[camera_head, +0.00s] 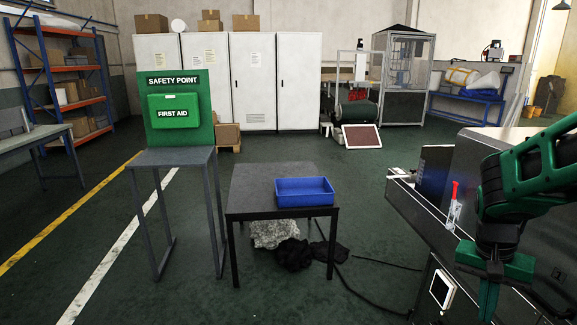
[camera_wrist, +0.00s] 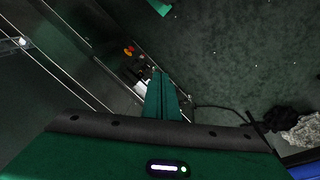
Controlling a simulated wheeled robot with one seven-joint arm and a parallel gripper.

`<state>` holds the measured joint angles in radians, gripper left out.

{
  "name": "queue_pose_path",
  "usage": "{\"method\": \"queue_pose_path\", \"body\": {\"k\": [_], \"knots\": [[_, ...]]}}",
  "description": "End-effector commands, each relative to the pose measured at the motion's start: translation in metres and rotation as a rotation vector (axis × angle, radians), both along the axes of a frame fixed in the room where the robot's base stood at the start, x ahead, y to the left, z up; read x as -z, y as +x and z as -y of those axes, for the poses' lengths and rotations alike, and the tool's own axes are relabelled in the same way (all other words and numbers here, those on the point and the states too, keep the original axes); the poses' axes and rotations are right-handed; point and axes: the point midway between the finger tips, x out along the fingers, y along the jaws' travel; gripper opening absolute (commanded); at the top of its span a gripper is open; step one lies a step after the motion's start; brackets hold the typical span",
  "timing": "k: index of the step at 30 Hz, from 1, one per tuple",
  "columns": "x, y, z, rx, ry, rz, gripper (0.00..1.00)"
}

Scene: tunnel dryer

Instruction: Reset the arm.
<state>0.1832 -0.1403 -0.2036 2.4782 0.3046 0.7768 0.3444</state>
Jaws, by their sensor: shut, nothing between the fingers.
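My gripper (camera_head: 488,303) is at the lower right in the head view, at the end of my green and black arm, and points down beside the steel machine (camera_head: 405,205). In the wrist view my gripper (camera_wrist: 161,80) shows its two green fingers pressed together, with nothing between them. Its fingertips lie over the machine's edge and the dark floor.
A dark table (camera_head: 250,208) with a blue tray (camera_head: 305,198) stands in the middle. A red-topped clear item (camera_head: 454,205) is on the machine near my arm. A safety point stand (camera_head: 172,158) is at left. Dark cloth (camera_head: 293,254) lies under the table.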

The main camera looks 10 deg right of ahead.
Motion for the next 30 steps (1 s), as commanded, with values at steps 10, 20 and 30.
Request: {"method": "queue_pose_path", "body": {"k": [10,20,30], "knots": [[-0.042,-0.063,-0.054,-0.285,0.156,0.036,0.0],[-0.05,-0.084,-0.07,-0.387,0.199,0.045,0.0],[-0.05,-0.084,-0.07,-0.387,0.199,0.045,0.0]]}}
